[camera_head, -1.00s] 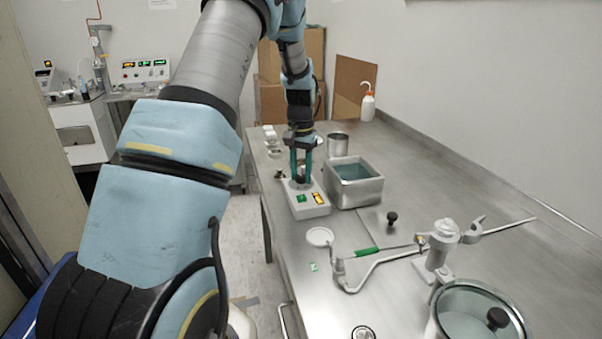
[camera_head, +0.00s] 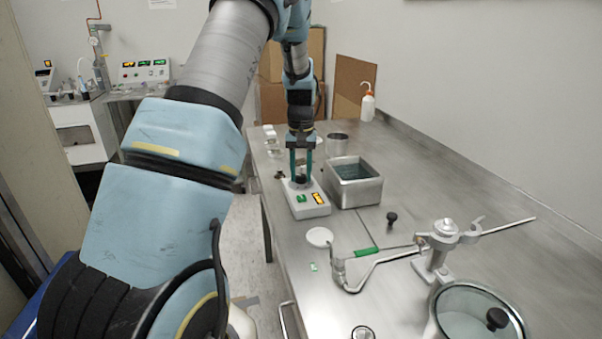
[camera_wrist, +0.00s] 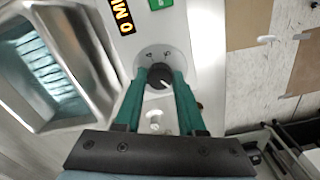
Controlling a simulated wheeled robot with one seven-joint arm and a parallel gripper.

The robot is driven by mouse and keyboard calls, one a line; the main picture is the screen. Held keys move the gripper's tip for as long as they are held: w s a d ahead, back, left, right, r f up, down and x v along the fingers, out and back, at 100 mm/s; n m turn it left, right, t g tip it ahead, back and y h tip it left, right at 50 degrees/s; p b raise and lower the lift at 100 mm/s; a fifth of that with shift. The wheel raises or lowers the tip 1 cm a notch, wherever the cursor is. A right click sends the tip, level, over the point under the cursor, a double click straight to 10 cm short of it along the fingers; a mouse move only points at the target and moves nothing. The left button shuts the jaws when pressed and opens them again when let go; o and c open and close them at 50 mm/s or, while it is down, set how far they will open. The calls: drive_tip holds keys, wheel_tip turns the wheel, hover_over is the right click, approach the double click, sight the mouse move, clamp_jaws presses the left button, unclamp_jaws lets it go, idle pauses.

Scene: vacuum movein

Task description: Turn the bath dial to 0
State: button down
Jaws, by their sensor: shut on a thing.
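The bath dial (camera_wrist: 159,77) is a black knob with a white pointer line on a pale round plate of the white control box (camera_head: 308,204). In the wrist view its pointer slants down and to the right. My gripper (camera_wrist: 160,76) has green fingers, shut on the dial from both sides. In the head view my gripper (camera_head: 301,178) points down at the back of the box.
A metal cup (camera_head: 337,144) stands behind the bath, and a wash bottle (camera_head: 367,105) stands at the back. A clamp stand (camera_head: 440,245) and a round glass-lidded vessel (camera_head: 475,315) occupy the front right. The steel table is clear along the right wall.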

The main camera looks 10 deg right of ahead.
sight(300, 176)
drive_tip(key=c, duration=0.5)
unclamp_jaws()
wheel_tip(300, 176, up, 11)
drive_tip(key=b, duration=0.2)
drive_tip(key=shift+a+f, duration=0.1)
drive_tip(key=s+a+f, duration=0.3)
drive_tip(key=s+a, duration=0.5)
drive_tip(key=s, duration=0.3)
drive_tip(key=s+a+f+n+t, duration=0.1)
drive_tip(key=s+a+f, duration=0.2)
drive_tip(key=s+a, duration=0.5)
drive_tip(key=s, duration=0.3)
drive_tip(key=shift+s+a+f+t, duration=0.25)
drive_tip(key=shift+a+f+t, duration=0.05)
drive_tip(key=shift+a+f, duration=0.1)
